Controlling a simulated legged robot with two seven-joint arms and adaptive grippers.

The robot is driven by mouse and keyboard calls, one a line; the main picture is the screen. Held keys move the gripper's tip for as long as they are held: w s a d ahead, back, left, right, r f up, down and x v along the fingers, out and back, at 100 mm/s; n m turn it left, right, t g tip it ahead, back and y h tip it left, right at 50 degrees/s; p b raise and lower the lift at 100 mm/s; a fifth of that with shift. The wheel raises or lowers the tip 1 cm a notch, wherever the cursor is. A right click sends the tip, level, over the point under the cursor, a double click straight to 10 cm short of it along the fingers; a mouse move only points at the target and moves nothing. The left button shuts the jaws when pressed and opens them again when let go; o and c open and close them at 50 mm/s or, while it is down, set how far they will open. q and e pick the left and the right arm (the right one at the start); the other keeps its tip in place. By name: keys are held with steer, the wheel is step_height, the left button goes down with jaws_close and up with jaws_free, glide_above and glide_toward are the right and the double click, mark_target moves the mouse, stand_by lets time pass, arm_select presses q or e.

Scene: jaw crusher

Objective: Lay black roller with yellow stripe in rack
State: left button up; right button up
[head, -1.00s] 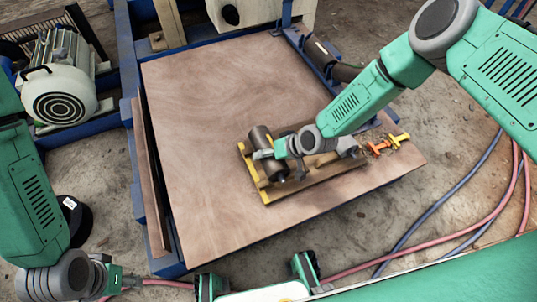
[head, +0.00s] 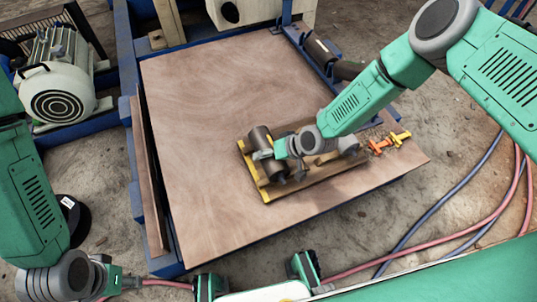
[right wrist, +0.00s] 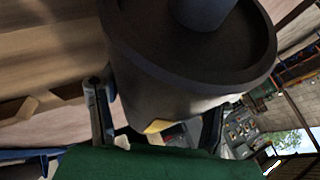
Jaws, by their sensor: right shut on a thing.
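The dark roller (head: 260,137) is a short, thick cylinder in the head view, over the left end of a wooden rack (head: 265,194) with yellow edging. My right gripper (head: 262,154) is shut on it from the right. Whether the roller touches the rack is hard to tell. In the right wrist view, the roller (right wrist: 185,85) fills the upper middle, with a rimmed end, a central shaft and a small yellow patch low on its side. My left gripper (head: 118,281) hangs at the lower left, away from the rack, and its finger opening is unclear.
The rack lies on a broad brown plate (head: 200,110) in a blue frame. An orange T-shaped piece (head: 379,146) and a yellow one (head: 400,138) lie right of the rack. A motor (head: 58,90) stands at the left. Hoses (head: 470,215) run over the floor at right.

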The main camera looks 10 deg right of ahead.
steer(key=shift+w+f+b, duration=0.1)
steer(key=shift+f+b, duration=0.6)
steer(key=shift+b, duration=0.05)
steer(key=o, duration=1.8)
steer(key=shift+f, duration=0.1)
steer(key=shift+v, duration=6.05)
